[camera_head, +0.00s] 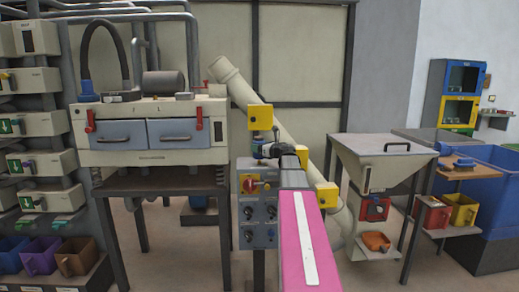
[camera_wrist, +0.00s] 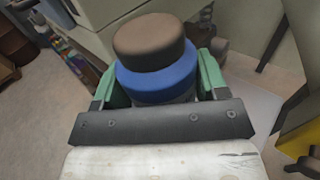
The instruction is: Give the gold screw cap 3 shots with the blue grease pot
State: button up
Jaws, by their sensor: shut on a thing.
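In the wrist view, my gripper (camera_wrist: 158,78) is shut on the blue grease pot (camera_wrist: 155,88). Its two green fingers press on either side of the pot. The pot has a blue band and a round brown top, and its lower part is hidden behind the dark gripper bar. In the head view, the end of my arm is small among yellow housings, and I cannot clearly tell the pot from the parts around it. I cannot make out the gold screw cap in either view.
A grey control box (camera_head: 258,220) with knobs stands close beside my arm. A machine with two blue-grey drawers (camera_head: 175,133) is at the left, near shelves with bins. A hopper (camera_head: 383,150) stands at the right, before a blue container (camera_head: 490,205). Open floor lies between.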

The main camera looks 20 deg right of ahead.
aim_at(259, 137)
jog(key=shift+f, duration=0.85)
dwell(1.1)
jog(key=shift+r, duration=0.9)
dwell(0.3)
jog(key=shift+r, duration=2.5)
